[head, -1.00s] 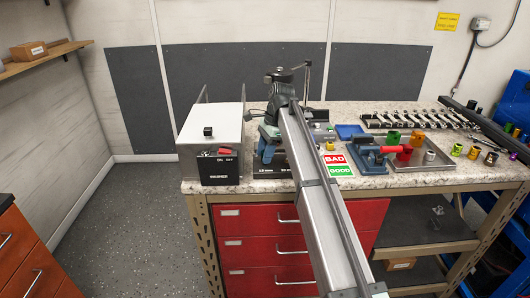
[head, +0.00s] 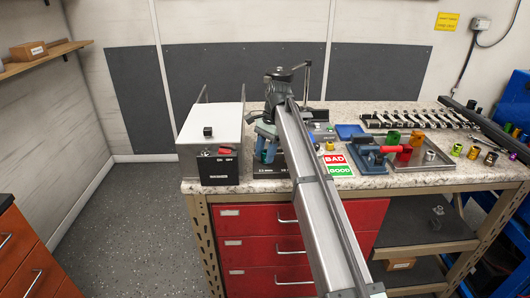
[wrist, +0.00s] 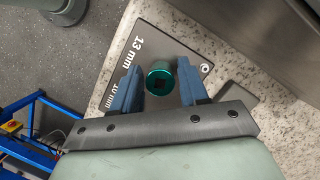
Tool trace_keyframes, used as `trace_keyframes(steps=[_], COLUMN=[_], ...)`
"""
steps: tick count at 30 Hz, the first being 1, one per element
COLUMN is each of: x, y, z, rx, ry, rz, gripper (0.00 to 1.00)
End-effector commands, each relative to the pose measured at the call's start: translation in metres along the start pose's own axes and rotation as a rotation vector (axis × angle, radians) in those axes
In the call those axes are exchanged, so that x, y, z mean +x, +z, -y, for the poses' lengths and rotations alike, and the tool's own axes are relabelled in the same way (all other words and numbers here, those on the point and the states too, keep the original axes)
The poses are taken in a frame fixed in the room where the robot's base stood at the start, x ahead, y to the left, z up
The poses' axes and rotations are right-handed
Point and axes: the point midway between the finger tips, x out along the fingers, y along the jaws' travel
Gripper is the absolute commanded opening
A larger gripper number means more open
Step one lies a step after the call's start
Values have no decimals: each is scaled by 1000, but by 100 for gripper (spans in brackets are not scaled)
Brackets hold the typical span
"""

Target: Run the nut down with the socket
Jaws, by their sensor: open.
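In the wrist view a teal, round socket (wrist: 160,79) with a dark square hole on top stands on a dark plate (wrist: 170,45) marked "13 mm" and "10 mm". My gripper (wrist: 159,88) is open, with one blue finger on each side of the socket. A gap shows on both sides, and I cannot tell the height difference. In the head view my gripper (head: 265,153) points down over the same plate (head: 270,190) at the bench's front edge; the socket cannot be made out there. I cannot make out the nut in either view.
A white-topped box (head: 212,130) stands left of the plate. A BAD/GOOD card (head: 338,165), a blue fixture (head: 370,158) and a metal tray (head: 437,165) with coloured parts lie to the right. A row of wrenches (head: 415,119) lies behind.

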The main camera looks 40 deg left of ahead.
Motion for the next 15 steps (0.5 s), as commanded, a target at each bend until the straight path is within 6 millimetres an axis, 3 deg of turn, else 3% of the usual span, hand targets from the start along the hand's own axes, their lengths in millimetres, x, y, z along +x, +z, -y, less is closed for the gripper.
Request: trace_keyframes(steps=[15], x=[0], y=[0], z=[0], rx=[4], ry=[-1], rz=[0], gripper=[0])
